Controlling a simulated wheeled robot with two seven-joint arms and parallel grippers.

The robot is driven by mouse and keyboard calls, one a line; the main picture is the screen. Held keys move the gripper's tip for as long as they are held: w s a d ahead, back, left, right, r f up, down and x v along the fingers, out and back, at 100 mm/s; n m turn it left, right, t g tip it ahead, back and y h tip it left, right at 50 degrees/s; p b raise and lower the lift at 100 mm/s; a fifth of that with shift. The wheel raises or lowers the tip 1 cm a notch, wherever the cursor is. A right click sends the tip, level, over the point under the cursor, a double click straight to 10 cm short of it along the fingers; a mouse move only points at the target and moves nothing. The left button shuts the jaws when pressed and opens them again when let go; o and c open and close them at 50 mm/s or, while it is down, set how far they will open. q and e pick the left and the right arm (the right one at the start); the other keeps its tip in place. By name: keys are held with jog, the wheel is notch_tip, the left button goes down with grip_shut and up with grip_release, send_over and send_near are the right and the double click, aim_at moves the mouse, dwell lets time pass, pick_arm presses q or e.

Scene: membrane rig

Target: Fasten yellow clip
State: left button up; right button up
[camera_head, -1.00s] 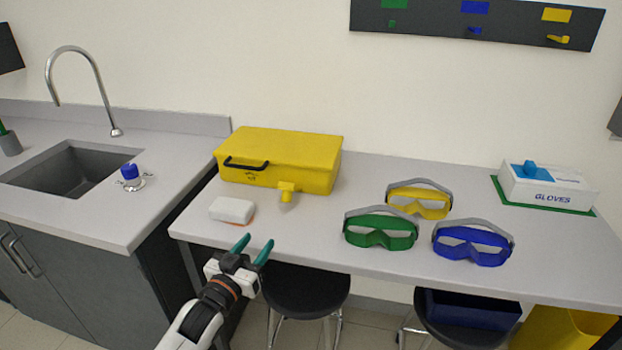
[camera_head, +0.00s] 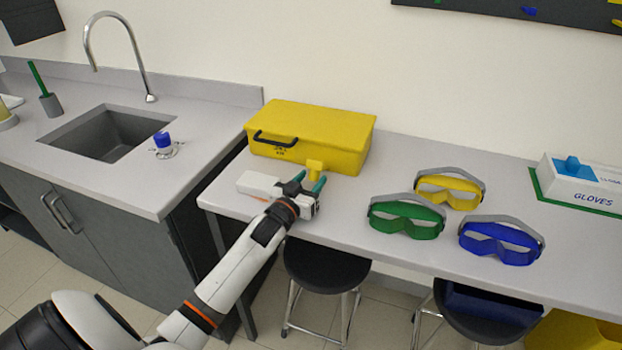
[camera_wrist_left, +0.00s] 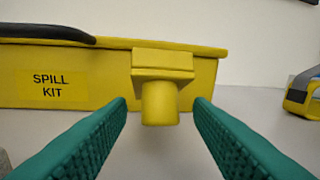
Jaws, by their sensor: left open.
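The yellow clip (camera_head: 315,166) is on the front of the yellow spill kit box (camera_head: 325,130), right of its black handle. In the left wrist view the clip (camera_wrist_left: 163,60) shows a wide upper block with a rounded tab below it. I cannot tell whether it is latched. My left gripper (camera_head: 312,177) is open in front of the box, pointing at the clip. In the left wrist view its green fingers (camera_wrist_left: 160,103) stand on either side of the tab, with gaps on both sides. My right gripper is not in view.
A white block (camera_head: 258,184) lies beside my left gripper, partly hidden by it. Green goggles (camera_head: 405,218), yellow goggles (camera_head: 452,190) and blue goggles (camera_head: 500,243) lie to the right. A glove box (camera_head: 585,185) stands at far right. A sink (camera_head: 110,135) is at left.

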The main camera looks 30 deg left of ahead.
pick_arm(q)
jog(key=shift+w, duration=0.45)
jog(key=shift+s, duration=0.1)
grip_shut()
jog(key=shift+r, duration=0.1)
